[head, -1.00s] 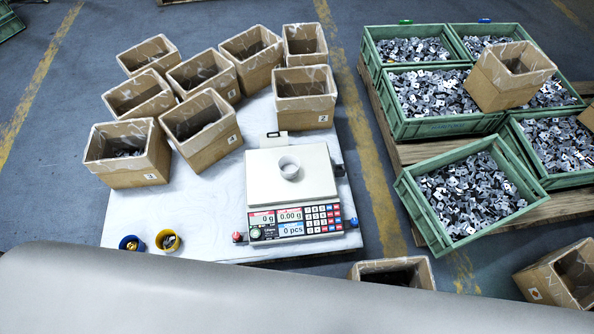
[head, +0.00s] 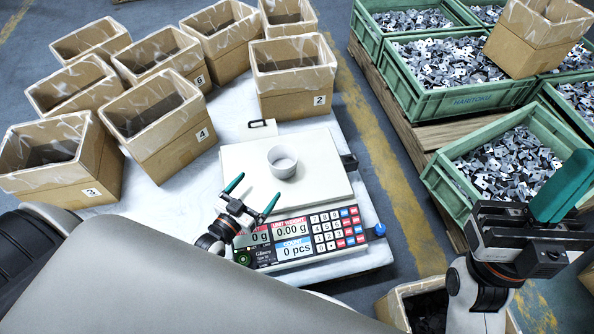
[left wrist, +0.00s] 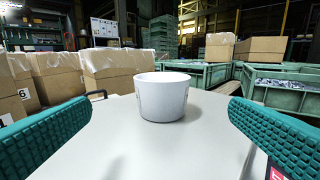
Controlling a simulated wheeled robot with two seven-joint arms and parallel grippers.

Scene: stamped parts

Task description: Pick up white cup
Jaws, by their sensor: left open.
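The white cup (head: 283,171) stands upright on the pan of the counting scale (head: 318,146), a little behind its display. In the left wrist view the cup (left wrist: 163,98) is ahead, centred between the fingers. My left gripper (head: 253,194) is open and empty, in front of the cup and slightly left of it in the head view. Its teal pads are apart and do not touch the cup. My right gripper (head: 556,200) is at the right, far from the cup. Its finger gap cannot be made out.
Several numbered cardboard boxes (head: 162,145) stand left of and behind the scale on the white table (head: 185,198). Green crates (head: 475,98) full of metal parts are at the right. Another box (head: 392,308) is at the lower edge. The pan around the cup is clear.

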